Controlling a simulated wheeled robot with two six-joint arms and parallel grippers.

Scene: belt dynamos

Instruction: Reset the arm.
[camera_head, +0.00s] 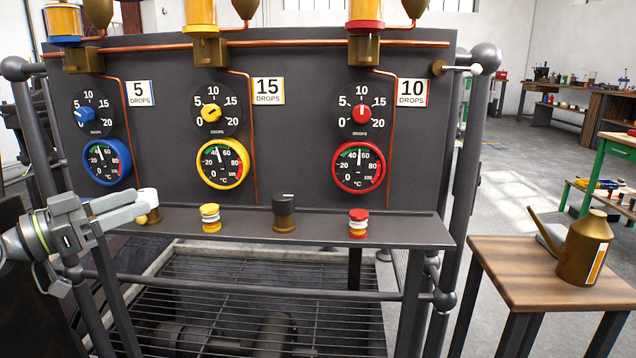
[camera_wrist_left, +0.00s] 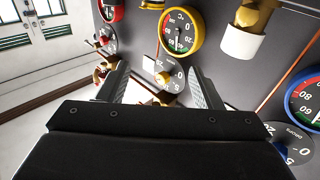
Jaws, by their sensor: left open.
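My left arm comes in from the left edge in the head view. Its left gripper (camera_head: 130,212) is in front of the left end of the panel's shelf, close to a white-capped brass fitting (camera_head: 148,200). In the left wrist view the two dark fingers of the left gripper (camera_wrist_left: 160,88) stand apart with nothing held between them. The white-capped brass fitting (camera_wrist_left: 243,45) shows beyond and to the right of the fingers there, apart from them. My right gripper is not in view.
The dark panel carries blue (camera_head: 107,161), yellow (camera_head: 223,163) and red (camera_head: 358,167) gauges with drop dials above. A yellow fitting (camera_head: 210,218), a dark-topped fitting (camera_head: 285,212) and a red fitting (camera_head: 358,223) stand along the shelf. A brass oil can (camera_head: 583,250) stands on a wooden table (camera_head: 520,270) at right.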

